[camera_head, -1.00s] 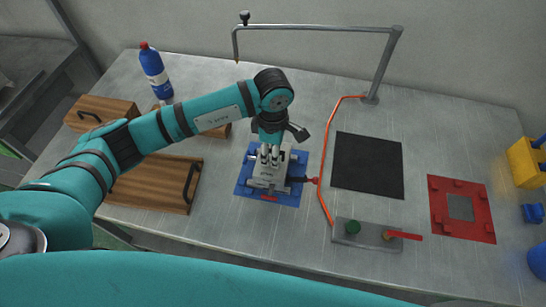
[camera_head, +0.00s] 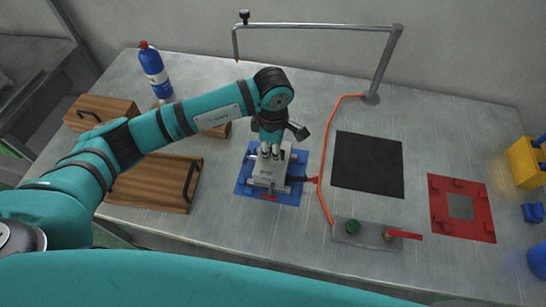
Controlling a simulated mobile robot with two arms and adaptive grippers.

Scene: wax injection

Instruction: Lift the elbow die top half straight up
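The elbow die (camera_head: 266,178) is a light grey metal block on a blue mat (camera_head: 290,194) in the middle of the table. A dark part with a red end sticks out at its right side. My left gripper (camera_head: 269,153) points down over the far part of the die, with its fingers at the die's top. Whether the fingers grip the top half is too small to tell. The seam between the die halves does not show clearly. My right gripper is not in view.
A black mat (camera_head: 367,164) and a red fixture (camera_head: 461,208) lie to the right. A control box (camera_head: 352,232) with a green button and red lever stands in front. An orange hose (camera_head: 321,160) runs close to the die. A wooden box (camera_head: 158,184) and blue bottle (camera_head: 154,72) are left.

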